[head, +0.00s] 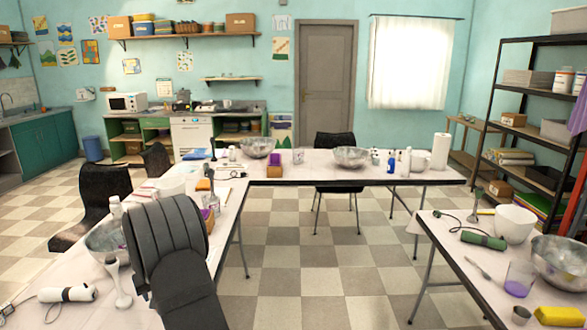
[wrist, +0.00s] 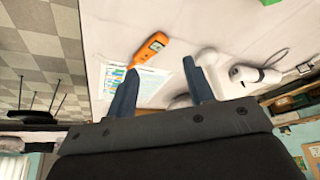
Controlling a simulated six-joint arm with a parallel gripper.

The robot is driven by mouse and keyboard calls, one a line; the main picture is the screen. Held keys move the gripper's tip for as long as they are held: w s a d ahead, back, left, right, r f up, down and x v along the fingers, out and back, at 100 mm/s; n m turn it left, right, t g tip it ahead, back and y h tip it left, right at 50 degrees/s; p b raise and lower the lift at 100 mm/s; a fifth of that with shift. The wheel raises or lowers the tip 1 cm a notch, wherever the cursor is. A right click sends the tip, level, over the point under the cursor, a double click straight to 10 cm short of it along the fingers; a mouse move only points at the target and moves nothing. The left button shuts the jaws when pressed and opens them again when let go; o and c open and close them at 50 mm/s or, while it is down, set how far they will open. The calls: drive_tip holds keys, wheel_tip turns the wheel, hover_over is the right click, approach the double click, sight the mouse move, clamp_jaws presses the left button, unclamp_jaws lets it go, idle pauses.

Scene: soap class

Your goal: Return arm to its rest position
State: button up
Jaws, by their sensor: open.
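My arm shows in the head view as a dark grey, ribbed link over the left table; the gripper's fingers cannot be made out there. In the wrist view my gripper (wrist: 160,66) is open, with its two dark blue fingers apart and nothing between them. An orange thermometer-like device (wrist: 150,48) with a small screen lies on the white table beyond the fingertips. A printed sheet (wrist: 150,84) lies partly behind the fingers. A white corded appliance (wrist: 258,74) lies to the right of the fingers.
The left table (head: 60,273) carries bowls, bottles and a white hand tool (head: 67,293). The back table (head: 315,170) holds metal bowls and a paper roll (head: 440,152). The right table (head: 450,255) holds bowls and a purple cup (head: 520,279). Checkered floor between the tables is clear.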

drive_tip(key=w+d+m+h, duration=0.1)
drive_tip(key=w+d+m, duration=0.2)
drive_tip(key=w+d, duration=0.75)
drive_tip(key=w+d+m+h, duration=0.1)
drive_tip(key=w+d+m, duration=0.2)
drive_tip(key=d, duration=1.7)
drive_tip(key=w+d+m+t+h, duration=0.1)
drive_tip(key=w+d+m, duration=0.2)
drive_tip(key=d, duration=1.8)
drive_tip(key=w, duration=0.3)
drive_tip(key=shift+m+h, duration=0.4)
